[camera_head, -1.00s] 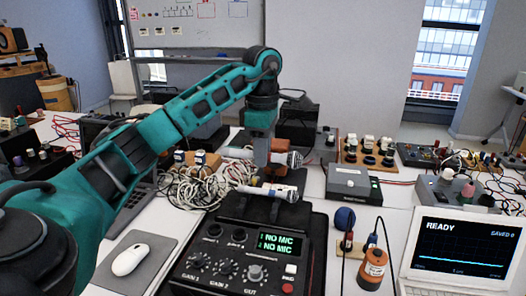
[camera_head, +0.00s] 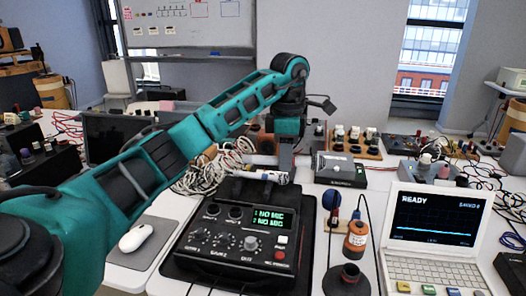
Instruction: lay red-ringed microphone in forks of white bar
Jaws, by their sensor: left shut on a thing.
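My left gripper (camera_head: 286,163) is low over the rear of the table, behind the mixer. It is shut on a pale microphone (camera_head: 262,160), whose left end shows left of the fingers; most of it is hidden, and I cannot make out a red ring. A second white microphone (camera_head: 258,174) with a dark head lies level just in front, above dark supports behind the mixer. I cannot clearly make out the white bar or its forks. My right gripper is not in view.
The black mixer (camera_head: 200,262), its display reading NO MIC twice, stands in front. Coiled white cables (camera_head: 205,172) lie left of the gripper. A grey-black box (camera_head: 340,170) stands to the right, and a white laptop (camera_head: 440,222) at the far right.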

